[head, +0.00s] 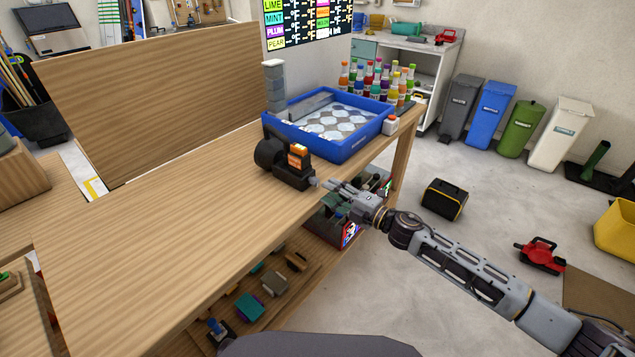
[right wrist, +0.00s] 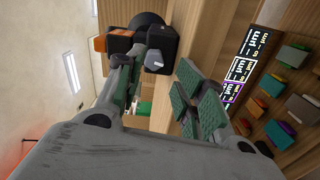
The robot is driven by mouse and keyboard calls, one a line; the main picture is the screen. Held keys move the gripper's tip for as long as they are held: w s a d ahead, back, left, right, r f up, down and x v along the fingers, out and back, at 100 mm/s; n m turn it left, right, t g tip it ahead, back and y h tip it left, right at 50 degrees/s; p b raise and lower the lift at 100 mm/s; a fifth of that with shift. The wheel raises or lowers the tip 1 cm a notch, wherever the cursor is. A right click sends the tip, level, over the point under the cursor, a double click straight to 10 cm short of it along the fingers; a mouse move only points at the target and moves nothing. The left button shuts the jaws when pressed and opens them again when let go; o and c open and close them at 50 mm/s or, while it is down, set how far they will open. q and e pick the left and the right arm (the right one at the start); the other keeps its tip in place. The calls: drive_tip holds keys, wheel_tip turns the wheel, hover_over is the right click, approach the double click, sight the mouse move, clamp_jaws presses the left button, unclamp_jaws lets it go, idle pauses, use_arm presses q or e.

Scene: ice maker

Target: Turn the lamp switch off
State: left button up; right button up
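A black device with a round head, which looks like the lamp (head: 285,165), sits on the wooden table near its front edge. It has an orange part (head: 298,150) on top and a small grey knob (head: 313,181) on the side towards my right gripper. My right gripper (head: 330,185) is just right of the knob, over the table edge. In the right wrist view, the lamp (right wrist: 150,35) and its grey knob (right wrist: 154,62) are just beyond the fingertips. The right gripper (right wrist: 163,70) is open, with green pads apart and nothing between them. My left gripper is not in view.
A blue tray (head: 362,144) with round pieces stands behind the lamp, beside a grey stacked column (head: 275,85). Several coloured bottles (head: 375,80) stand behind it. The left tabletop is clear.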

drive_tip(key=shift+s+d+r, duration=0.2)
drive_tip(key=shift+s+d, duration=0.15)
drive_tip(key=shift+d, duration=0.1)
idle(0.5)
